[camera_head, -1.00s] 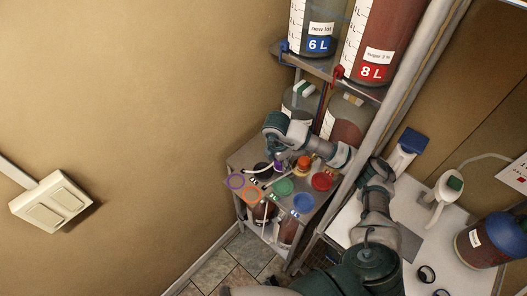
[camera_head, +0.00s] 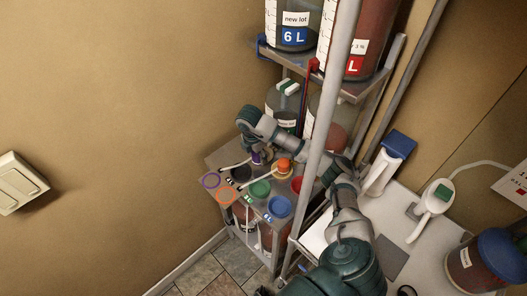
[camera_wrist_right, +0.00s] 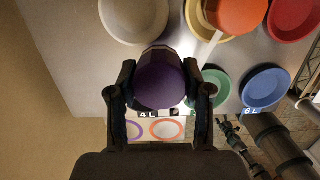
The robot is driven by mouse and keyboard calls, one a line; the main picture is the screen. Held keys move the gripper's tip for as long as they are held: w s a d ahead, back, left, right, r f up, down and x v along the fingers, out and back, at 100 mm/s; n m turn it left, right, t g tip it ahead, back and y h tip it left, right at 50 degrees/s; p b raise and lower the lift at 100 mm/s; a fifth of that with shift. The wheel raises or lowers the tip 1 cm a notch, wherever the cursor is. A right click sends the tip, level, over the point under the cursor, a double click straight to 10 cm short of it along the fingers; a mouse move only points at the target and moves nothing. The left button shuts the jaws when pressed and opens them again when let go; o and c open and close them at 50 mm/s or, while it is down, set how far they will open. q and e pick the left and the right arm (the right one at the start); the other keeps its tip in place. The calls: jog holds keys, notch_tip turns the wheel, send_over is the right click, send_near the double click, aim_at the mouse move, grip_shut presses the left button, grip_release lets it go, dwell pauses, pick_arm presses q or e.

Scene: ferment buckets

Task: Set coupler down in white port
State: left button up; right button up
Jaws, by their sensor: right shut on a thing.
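The coupler is a purple rounded piece (camera_wrist_right: 160,82) between the two fingers of my right gripper (camera_wrist_right: 161,98). In the head view the same gripper (camera_head: 257,156) is over the back left of the low shelf top, with a little purple showing beneath it. The gripper is shut on the coupler. The white port (camera_wrist_right: 133,18) is a pale round disc at the top of the right wrist view, just beyond the coupler. In the head view it seems hidden behind my gripper. I cannot tell whether the coupler touches anything below. My left gripper is not in view.
An orange coupler (camera_head: 284,166) sits close to the right of my gripper. Green (camera_head: 259,190), blue (camera_head: 279,207) and red (camera_head: 297,184) ports lie nearby, with purple (camera_head: 210,180) and orange (camera_head: 227,196) rings at the front. A metal post (camera_head: 322,125) stands right of the shelf.

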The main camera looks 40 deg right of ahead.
jog(key=w+d, duration=0.2)
jog(key=d, duration=0.1)
jog(key=w+d, duration=0.1)
jog(key=d, duration=0.1)
jog(key=shift+w+d+f+p, duration=0.1)
jog(key=shift+w+f+p, duration=0.1)
jog(key=shift+f+p, duration=0.1)
jog(key=shift+w, duration=0.2)
jog(key=shift+s+a+f, duration=0.15)
jog(key=shift+a+f, duration=0.05)
jog(key=shift+f, duration=0.35)
jog(key=shift+s+a+f, duration=0.1)
jog(key=shift+a+f, duration=0.05)
jog(key=shift+f, duration=0.35)
jog(key=shift+f+p, duration=0.3)
jog(key=shift+f, duration=0.1)
jog(key=shift+w+d+f, duration=0.1)
jog(key=shift+d+f, duration=0.1)
jog(key=shift+d, duration=0.25)
jog(key=o, duration=1.3)
jog(key=shift+d+f, duration=0.15)
jog(key=shift+d, duration=0.2)
jog(key=shift+c, duration=0.2)
jog(key=shift+a+r, duration=0.35)
jog(key=shift+a, duration=0.2)
notch_tip(320, 180, up, 12)
jog(key=a, duration=0.1)
jog(key=shift+a+f, duration=0.2)
jog(key=shift+a, duration=0.2)
jog(key=shift+d, duration=0.15)
